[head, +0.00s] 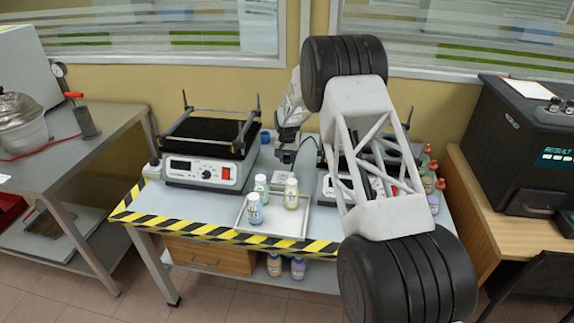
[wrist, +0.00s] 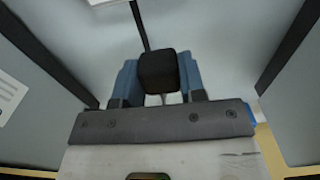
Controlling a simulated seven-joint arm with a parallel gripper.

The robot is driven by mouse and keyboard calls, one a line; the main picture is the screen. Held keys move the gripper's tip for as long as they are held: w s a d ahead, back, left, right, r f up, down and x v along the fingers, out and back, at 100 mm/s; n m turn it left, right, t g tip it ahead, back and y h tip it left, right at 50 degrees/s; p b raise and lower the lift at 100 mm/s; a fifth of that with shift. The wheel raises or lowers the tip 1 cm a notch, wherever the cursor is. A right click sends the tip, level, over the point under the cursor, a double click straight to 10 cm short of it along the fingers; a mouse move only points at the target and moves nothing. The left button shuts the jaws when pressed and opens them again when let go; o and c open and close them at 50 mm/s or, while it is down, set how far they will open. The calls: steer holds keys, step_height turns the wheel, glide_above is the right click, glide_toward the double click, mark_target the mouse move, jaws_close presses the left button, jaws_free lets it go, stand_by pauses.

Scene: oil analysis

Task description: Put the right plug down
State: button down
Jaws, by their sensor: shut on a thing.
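A black plug (wrist: 158,74) with a dark cable (wrist: 138,25) running up from it sits between the two blue fingers of my gripper (wrist: 159,66) in the wrist view. My gripper is shut on the plug. In the head view my gripper (head: 286,156) is low over the back middle of the table, between the two devices. The plug is too small to make out there. I cannot tell whether the plug touches the surface below it.
A hot-plate-like device (head: 205,165) stands left on the table (head: 195,212); a similar one (head: 325,187) on the right is partly hidden by my arm. A tray (head: 290,228) with three bottles lies in front. Several coloured-cap bottles (head: 430,180) stand at the right edge.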

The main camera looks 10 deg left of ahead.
mark_target(287, 164)
steer(key=shift+f, duration=1.6)
steer(key=shift+f, duration=0.6)
steer(key=c, duration=0.7)
jaws_free()
steer(key=shift+r, duration=0.15)
step_height(287, 164, up, 13)
steer(key=shift+f, duration=0.1)
